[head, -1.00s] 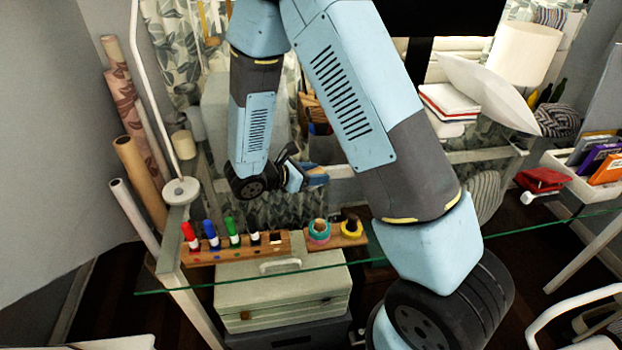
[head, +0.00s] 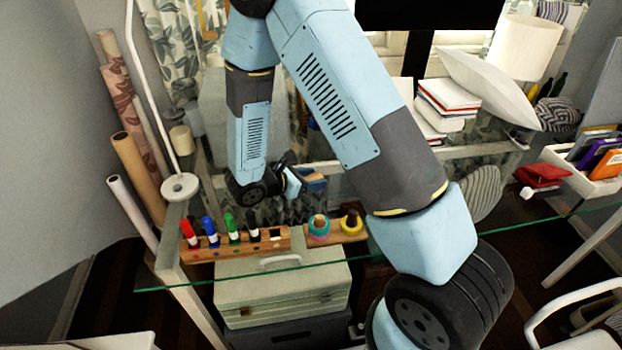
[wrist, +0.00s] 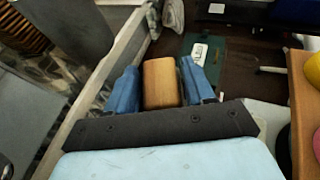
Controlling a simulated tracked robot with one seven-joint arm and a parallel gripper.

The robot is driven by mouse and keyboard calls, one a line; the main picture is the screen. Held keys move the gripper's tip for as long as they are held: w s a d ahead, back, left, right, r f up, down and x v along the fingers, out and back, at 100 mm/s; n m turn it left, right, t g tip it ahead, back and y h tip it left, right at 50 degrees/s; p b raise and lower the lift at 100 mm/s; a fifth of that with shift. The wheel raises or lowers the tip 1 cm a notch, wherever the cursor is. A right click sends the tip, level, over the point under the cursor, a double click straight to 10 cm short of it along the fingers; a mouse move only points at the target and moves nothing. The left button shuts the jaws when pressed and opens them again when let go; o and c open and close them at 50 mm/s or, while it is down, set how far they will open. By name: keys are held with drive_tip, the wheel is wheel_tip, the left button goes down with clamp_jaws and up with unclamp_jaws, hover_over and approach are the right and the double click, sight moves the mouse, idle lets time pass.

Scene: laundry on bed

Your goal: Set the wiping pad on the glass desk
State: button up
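The wiping pad (head: 315,182), a small block with a wooden top, is held in my gripper (head: 306,180). In the wrist view the wooden pad (wrist: 162,83) sits between the two blue fingers of my gripper (wrist: 160,82), which close on both its sides. Its underside is hidden there. The glass desk (head: 168,286) has a clear top with a greenish front edge. My gripper and the pad are over the desk, behind the wooden racks; I cannot tell how high, or whether the pad touches the glass.
A wooden marker rack (head: 205,254) with several markers stands near the desk's front left. Beside it is a tape holder (head: 346,236) with two rolls. A lamp base (head: 180,187) is at the left. White trays with books and a red stapler (head: 543,175) are at the right.

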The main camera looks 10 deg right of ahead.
drive_tip(key=o, duration=0.3)
drive_tip(key=shift+r, duration=0.15)
drive_tip(key=v, duration=1.2)
drive_tip(key=s+d+r+m+g+y, duration=0.2)
drive_tip(key=d+r+m+g, duration=0.1)
drive_tip(key=d+r+m, duration=0.4)
drive_tip(key=s+d+r+m+g+y, duration=0.2)
drive_tip(key=s+d+r+m+y, duration=0.15)
drive_tip(key=d+r, duration=0.45)
drive_tip(key=shift+s+d+r+m+t+y, duration=0.85)
drive_tip(key=shift+s+d+r+m+y, duration=0.2)
drive_tip(key=shift+s+r+m, duration=1.15)
drive_tip(key=shift+s+d+r+m+t+y, duration=1.1)
drive_tip(key=shift+s+r+m, duration=0.65)
drive_tip(key=shift+r, duration=0.75)
drive_tip(key=shift+s+d+r+m+t+y, duration=0.65)
drive_tip(key=shift+s+d+r+m+y, duration=0.4)
drive_tip(key=shift+s+r+m, duration=1)
